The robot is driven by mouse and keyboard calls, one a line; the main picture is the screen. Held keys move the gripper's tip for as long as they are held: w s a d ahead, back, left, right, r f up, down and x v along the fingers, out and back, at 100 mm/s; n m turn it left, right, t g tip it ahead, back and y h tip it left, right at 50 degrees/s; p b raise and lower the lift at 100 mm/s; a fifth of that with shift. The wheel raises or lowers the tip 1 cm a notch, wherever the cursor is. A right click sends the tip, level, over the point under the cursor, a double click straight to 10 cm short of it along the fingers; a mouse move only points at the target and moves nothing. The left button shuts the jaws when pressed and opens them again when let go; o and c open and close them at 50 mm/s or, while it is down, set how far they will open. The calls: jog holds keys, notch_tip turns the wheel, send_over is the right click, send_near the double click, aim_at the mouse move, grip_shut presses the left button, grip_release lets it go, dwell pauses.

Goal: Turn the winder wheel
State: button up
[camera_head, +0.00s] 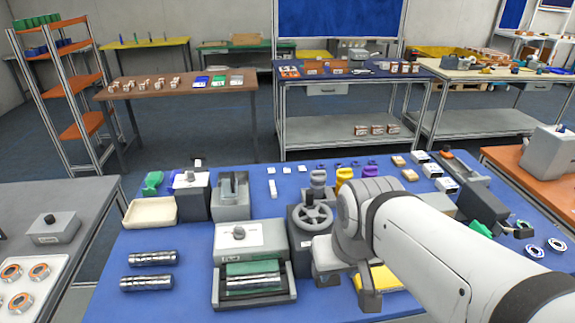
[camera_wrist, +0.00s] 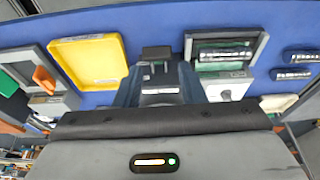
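The winder wheel (camera_head: 313,215) is a grey spoked wheel on a dark grey housing (camera_head: 300,250), left of my arm's end. My gripper (camera_head: 347,285) is just right of and in front of the housing, below my pale wrist. Its two fingers stand apart with nothing held. I cannot tell whether it touches the housing. In the wrist view, my gripper (camera_wrist: 160,88) shows as two dark fingers either side of a grey body with a pale label. The wheel cannot be made out there.
A yellow tray (camera_head: 385,278) lies right of my gripper, partly behind my arm. The blue table (camera_head: 190,300) is bare at the front left.

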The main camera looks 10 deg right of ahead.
jog(key=shift+d, duration=0.1)
jog(key=shift+o, duration=0.6)
jog(key=shift+r, duration=0.1)
jog(key=shift+w+d+r, duration=0.1)
jog(key=shift+w+r, duration=0.05)
jog(key=shift+w, duration=0.2)
notch_tip(320, 180, up, 2)
jog(key=n+g+b, duration=0.1)
jog(key=n+g, duration=0.2)
jog(key=n, duration=1.4)
send_over(310, 192)
jog(key=shift+s+r, duration=0.15)
jog(key=shift+s, duration=0.15)
jog(key=shift+w+n, duration=0.3)
jog(key=shift+w+f, duration=0.1)
jog(key=shift+f, duration=0.25)
notch_tip(310, 192, down, 7)
jog(key=shift+f, duration=0.15)
